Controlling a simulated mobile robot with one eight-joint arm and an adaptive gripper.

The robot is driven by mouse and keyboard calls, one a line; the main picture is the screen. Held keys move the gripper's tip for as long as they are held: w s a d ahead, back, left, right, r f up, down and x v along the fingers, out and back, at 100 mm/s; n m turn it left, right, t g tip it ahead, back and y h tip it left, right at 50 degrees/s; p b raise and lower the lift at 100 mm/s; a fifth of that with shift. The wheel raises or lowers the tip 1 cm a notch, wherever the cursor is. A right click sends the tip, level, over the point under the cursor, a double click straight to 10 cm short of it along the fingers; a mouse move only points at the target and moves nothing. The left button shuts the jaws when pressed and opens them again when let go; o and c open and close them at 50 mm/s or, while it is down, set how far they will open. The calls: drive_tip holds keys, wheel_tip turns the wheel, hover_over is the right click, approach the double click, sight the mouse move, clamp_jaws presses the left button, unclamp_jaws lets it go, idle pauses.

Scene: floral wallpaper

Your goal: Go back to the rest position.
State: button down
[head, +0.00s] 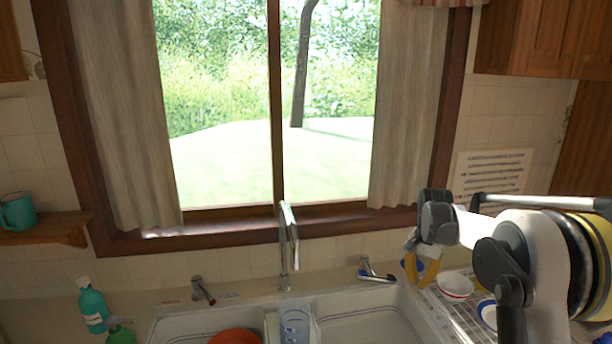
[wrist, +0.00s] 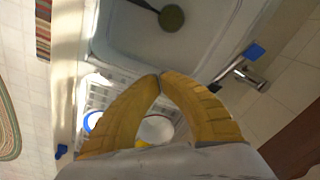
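My gripper (head: 424,272) hangs at the right of the head view, above the dish rack (head: 452,312) and beside the sink. In the wrist view its two yellow fingers (wrist: 160,76) meet at the tips, with nothing visible between them. The fingers partly cover a white bowl (wrist: 156,130) in the rack. My arm fills the right side of the head view and hides part of the rack.
Bottles (head: 93,308) stand left. A teal mug (head: 17,211) is on a shelf. Cabinets (head: 545,40) hang upper right.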

drive_tip(key=s+a+r+n+t+b, duration=0.2)
drive_tip(key=s+a+r, duration=0.25)
drive_tip(key=s, duration=0.35)
drive_tip(key=s+a+r+n+t+b, duration=0.1)
drive_tip(key=s+a+r+n+b, duration=0.15)
drive_tip(key=s+r, duration=0.35)
drive_tip(key=s+a+f+n+t+b, duration=0.1)
drive_tip(key=s+f, duration=0.3)
drive_tip(key=s, duration=0.6)
drive_tip(key=s+a+f+n+t+b, duration=0.2)
drive_tip(key=s+a+f+n+b, duration=0.1)
drive_tip(key=s, duration=0.8)
wheel_tip(320, 180, down, 3)
drive_tip(key=shift+s+a+r+t, duration=0.2)
drive_tip(key=shift+a+t, duration=0.1)
drive_tip(key=shift+a, duration=0.45)
